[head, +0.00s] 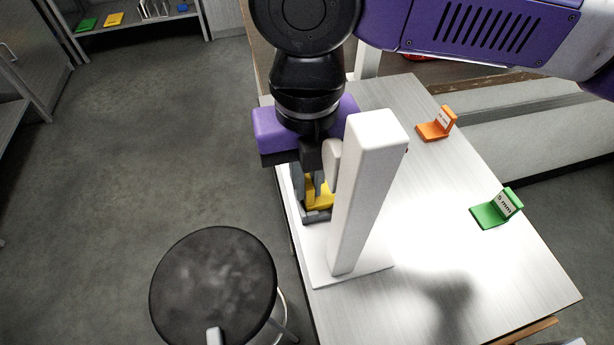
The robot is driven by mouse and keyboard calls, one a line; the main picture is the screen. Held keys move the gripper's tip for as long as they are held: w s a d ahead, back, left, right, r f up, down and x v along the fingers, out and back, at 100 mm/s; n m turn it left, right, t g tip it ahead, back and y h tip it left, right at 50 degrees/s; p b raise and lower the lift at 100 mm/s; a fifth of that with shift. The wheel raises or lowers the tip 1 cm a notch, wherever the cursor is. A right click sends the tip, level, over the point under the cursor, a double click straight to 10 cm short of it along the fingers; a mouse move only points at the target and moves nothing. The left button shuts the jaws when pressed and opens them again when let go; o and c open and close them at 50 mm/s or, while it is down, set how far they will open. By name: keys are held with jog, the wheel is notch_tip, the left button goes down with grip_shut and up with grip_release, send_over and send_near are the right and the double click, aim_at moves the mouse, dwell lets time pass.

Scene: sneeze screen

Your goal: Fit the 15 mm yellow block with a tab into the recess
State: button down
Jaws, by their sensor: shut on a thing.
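The yellow block (319,194) shows between the fingers of my gripper (314,185), low over the left edge of the white table. My gripper is shut on it. A grey piece (317,215) lies directly under and around the block's lower end; it may be the recess, but I cannot tell whether the block is inside it or just above it. A white upright post (365,190) on a flat base stands just right of my gripper and hides part of this area. The block's tab and any label are not clear.
An orange labelled block (437,124) and a green 5 mm block (497,208) stand on the white table (440,240) at the right. A black round stool (213,285) stands at the front left. A shelf at the back left holds green and yellow pieces (114,19).

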aim_at(307, 180)
jog(key=shift+f, duration=0.1)
jog(key=c, duration=1.5)
grip_release()
notch_tip(307, 180, up, 12)
